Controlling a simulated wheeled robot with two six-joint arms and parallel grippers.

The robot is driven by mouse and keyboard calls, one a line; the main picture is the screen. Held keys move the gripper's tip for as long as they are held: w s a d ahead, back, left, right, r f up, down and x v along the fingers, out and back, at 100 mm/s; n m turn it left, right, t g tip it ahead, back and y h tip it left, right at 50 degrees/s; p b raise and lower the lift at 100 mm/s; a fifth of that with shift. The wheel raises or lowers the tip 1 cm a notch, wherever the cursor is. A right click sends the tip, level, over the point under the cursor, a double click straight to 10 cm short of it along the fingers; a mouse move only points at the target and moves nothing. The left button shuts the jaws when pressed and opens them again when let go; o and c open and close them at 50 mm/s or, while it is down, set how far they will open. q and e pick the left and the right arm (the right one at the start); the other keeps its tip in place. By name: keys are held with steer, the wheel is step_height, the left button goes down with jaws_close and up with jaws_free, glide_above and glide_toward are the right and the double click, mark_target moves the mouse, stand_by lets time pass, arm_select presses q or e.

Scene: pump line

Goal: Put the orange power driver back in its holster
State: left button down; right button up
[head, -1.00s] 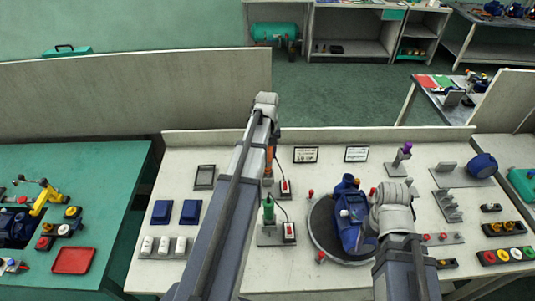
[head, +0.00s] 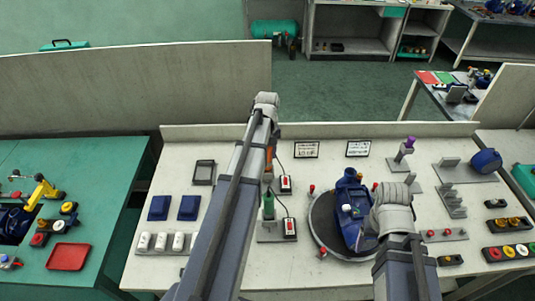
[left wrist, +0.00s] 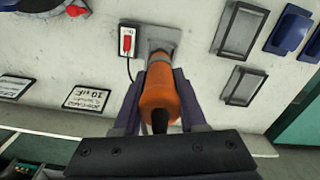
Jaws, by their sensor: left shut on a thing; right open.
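The orange power driver (left wrist: 160,100) is between the two fingers of my left gripper (left wrist: 158,95), which is shut on it. Its black end faces the wrist camera. Its far end points at a grey holster plate (left wrist: 168,36) on the bench; I cannot tell how far it is inside the holster. In the head view a strip of the orange driver (head: 268,158) shows beside my left arm, which hides most of it and the gripper. My right gripper (head: 372,238) is over the right side of the blue pump (head: 350,205), mostly hidden by its own wrist.
A green driver (head: 268,206) stands nearer in its own holder. Red-and-white boxes (head: 286,184) with cables sit beside both holders. The pump is on a round turntable (head: 318,232) with red knobs around it. Blue bins (head: 158,208) and a dark frame (head: 203,172) lie left.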

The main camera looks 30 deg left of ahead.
arm_select(q)
steer(key=shift+f+b, duration=1.25)
steer(key=shift+f, duration=0.1)
steer(key=shift+c, duration=1.9)
jaws_free()
steer(key=shift+r, duration=0.1)
steer(key=shift+r+p, duration=2.95)
steer(key=shift+p, duration=0.1)
